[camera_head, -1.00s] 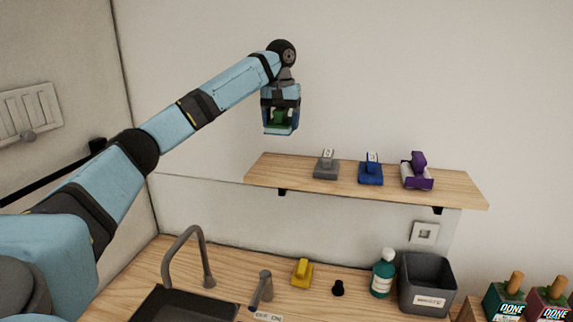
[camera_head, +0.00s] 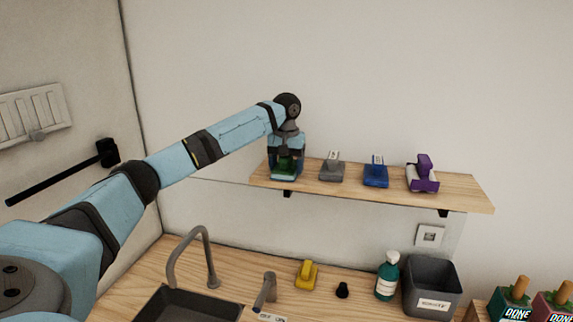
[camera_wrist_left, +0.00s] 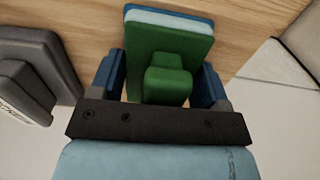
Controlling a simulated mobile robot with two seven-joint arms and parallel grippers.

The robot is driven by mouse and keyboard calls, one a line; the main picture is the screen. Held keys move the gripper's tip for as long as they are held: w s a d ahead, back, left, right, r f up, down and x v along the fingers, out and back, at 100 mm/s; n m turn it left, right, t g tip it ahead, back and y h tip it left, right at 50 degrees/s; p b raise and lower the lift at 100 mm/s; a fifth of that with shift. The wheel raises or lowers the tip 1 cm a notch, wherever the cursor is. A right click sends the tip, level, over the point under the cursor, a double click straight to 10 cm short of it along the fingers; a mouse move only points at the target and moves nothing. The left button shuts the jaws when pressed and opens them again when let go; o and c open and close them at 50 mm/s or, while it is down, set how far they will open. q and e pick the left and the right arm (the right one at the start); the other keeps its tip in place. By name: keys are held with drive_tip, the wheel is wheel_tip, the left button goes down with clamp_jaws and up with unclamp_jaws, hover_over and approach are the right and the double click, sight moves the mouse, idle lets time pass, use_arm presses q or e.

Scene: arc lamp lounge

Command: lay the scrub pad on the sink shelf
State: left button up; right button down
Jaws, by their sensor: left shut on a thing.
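My left gripper (camera_head: 285,161) is at the left end of the wooden sink shelf (camera_head: 456,193) and is shut on the green scrub pad (camera_head: 284,175). My right gripper is not in view.
On the shelf, a grey pad (camera_head: 331,171) is just right of my gripper, then a blue pad (camera_head: 376,176) and a purple one (camera_head: 423,179). Below are a faucet (camera_head: 195,250), sink (camera_head: 190,305), yellow pad (camera_head: 306,274), green bottle (camera_head: 387,277) and grey bin (camera_head: 432,287).

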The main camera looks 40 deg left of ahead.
use_arm(q)
drive_tip(key=o, duration=1)
drive_tip(key=shift+d, duration=0.1)
drive_tip(key=shift+f, duration=0.1)
wheel_tip(320, 180, up, 11)
drive_tip(key=shift+r, duration=0.2)
drive_tip(key=shift+s+r, duration=0.1)
drive_tip(key=shift+r, duration=0.35)
